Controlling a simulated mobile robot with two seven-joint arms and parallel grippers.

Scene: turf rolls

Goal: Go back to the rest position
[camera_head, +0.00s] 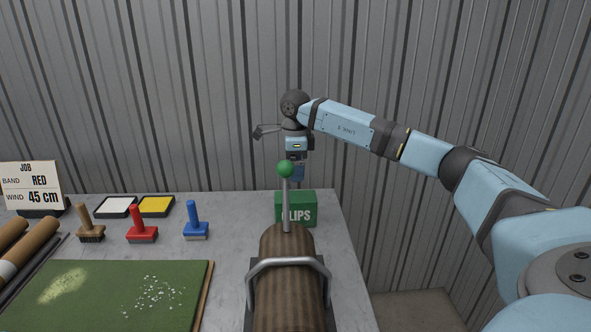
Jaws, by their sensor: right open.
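My right arm reaches in from the right, and its wrist is bent so that the right gripper (298,182) hangs down over the back of the table. The gripper is open, and I see nothing held in it. Its lower end is partly hidden by the green-knobbed lever (286,169) and by the green CLIPS box (306,207). I cannot tell how far behind the box the fingertips are. My left gripper is not in view.
Green turf (95,290) lies front left. A corrugated wall stands behind.

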